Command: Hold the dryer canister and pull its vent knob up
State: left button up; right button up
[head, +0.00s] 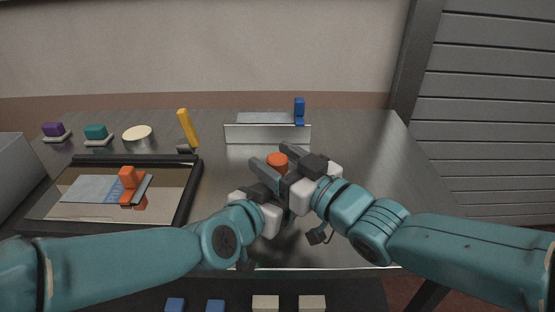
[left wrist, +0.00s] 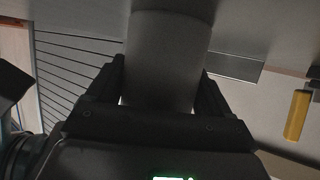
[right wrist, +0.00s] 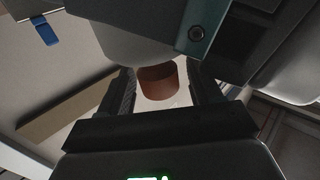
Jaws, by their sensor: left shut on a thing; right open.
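The dryer canister is a plain grey cylinder (left wrist: 165,65) in the left wrist view; in the head view the grippers hide most of it. My left gripper (left wrist: 161,75) is shut on the canister, one finger on each side. The vent knob (head: 277,162) is a short orange-red cylinder, and it also shows in the right wrist view (right wrist: 158,84). My right gripper (right wrist: 162,88) is open. In its wrist view the knob appears between the two fingers, with a gap on either side; I cannot tell how deep it sits between them.
A black-rimmed tray (head: 190,180) with an orange-handled tool (head: 130,178) lies at left. Behind it are purple (head: 53,129) and teal (head: 95,131) pieces, a cream disc (head: 138,138) and a yellow stick (head: 187,128). A metal block (head: 268,134) stands behind the grippers. The right tabletop is clear.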

grip_shut()
jog(key=shift+r, duration=1.15)
pick_arm(q)
jog(key=shift+f, duration=0.1)
pick_arm(e)
jog(key=shift+c, duration=0.4)
grip_release()
jog(key=shift+o, duration=0.4)
jog(key=shift+s+d+f, duration=0.1)
jog(key=v, duration=1.2)
